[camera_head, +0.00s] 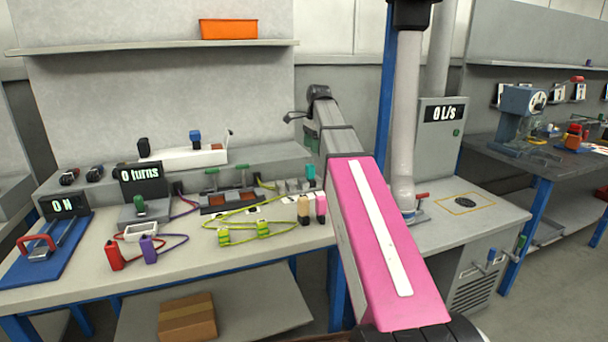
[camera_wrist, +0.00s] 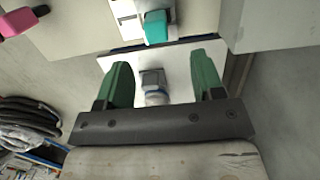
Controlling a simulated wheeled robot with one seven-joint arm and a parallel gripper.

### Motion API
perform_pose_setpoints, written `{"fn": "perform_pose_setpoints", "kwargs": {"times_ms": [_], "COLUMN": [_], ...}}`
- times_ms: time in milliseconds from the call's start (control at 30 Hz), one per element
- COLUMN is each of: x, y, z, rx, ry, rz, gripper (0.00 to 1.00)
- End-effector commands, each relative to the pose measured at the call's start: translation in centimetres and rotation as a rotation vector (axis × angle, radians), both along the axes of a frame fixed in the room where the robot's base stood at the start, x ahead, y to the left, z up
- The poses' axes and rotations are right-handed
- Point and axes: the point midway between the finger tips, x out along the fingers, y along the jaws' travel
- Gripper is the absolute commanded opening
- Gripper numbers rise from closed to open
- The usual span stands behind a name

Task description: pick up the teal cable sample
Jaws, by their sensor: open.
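The teal cable sample (camera_head: 310,171) stands at the back right of the left bench, beside my arm. In the wrist view its teal end (camera_wrist: 156,27) shows at the top centre, on a light fitting. My gripper (camera_wrist: 163,68) has two green fingers spread wide apart with nothing held between them. The teal end lies beyond the fingertips, apart from them and roughly in line with the gap. In the head view my pink arm hides part of the bench, and the gripper shows poorly.
Pink (camera_head: 321,207) and tan (camera_head: 303,210) samples stand near the teal one. Yellow-green cable pieces (camera_head: 262,228) and red (camera_head: 113,255) and purple (camera_head: 148,249) samples lie farther left. A grey cabinet (camera_head: 440,150) and blue post (camera_head: 385,90) stand right.

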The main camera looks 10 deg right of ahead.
Motion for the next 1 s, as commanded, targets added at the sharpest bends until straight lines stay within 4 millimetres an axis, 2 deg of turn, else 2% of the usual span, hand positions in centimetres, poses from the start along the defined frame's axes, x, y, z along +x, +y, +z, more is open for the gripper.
{"fn": "perform_pose_setpoints", "kwargs": {"times_ms": [167,400,667,1000], "x": [-0.1,-0.3,-0.4,-0.8], "y": [0.2,0.6,0.7,1.1], "z": [-1.5,-4.9,-6.4,-10.4], "rx": [0.001,0.001,0.000,0.000], "ry": [0.001,0.002,0.000,0.001], "rz": [-0.001,0.000,0.000,0.001], "gripper": [0.62,0.62,0.62,0.62]}}
